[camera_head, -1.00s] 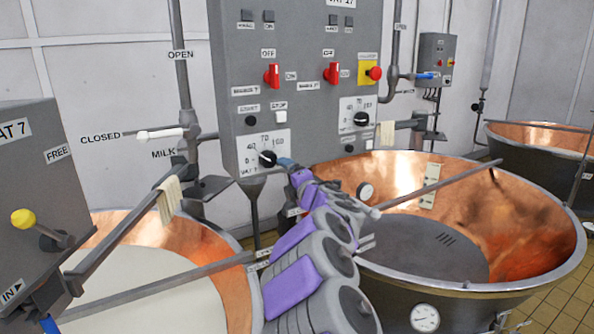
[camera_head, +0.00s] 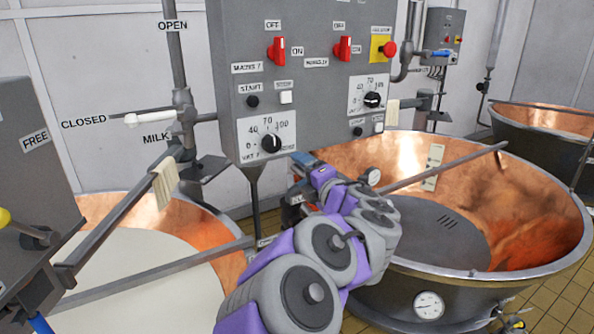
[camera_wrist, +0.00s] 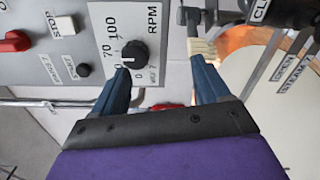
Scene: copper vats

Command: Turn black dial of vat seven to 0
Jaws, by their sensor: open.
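The black dial of vat seven (camera_head: 271,143) sits on a white plate marked 0, 40, 70, 100 and VAT 7, low on the grey control box. It shows in the wrist view (camera_wrist: 134,55), rotated, with a small white mark on its side near the low numbers; I cannot read the exact setting. My gripper (camera_wrist: 160,66) is open and empty. In the wrist view the dial is by the left fingertip, and the right finger is well apart from it. In the head view my gripper (camera_head: 306,166) is below and right of the dial; contact cannot be told.
A second black dial (camera_head: 372,99), red switches (camera_head: 277,51) and a yellow-backed stop button (camera_head: 389,48) share the box. A start button (camera_head: 253,102) is above the dial plate. Copper vats (camera_head: 540,200) stand below; a metal bar (camera_head: 160,275) crosses the left one.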

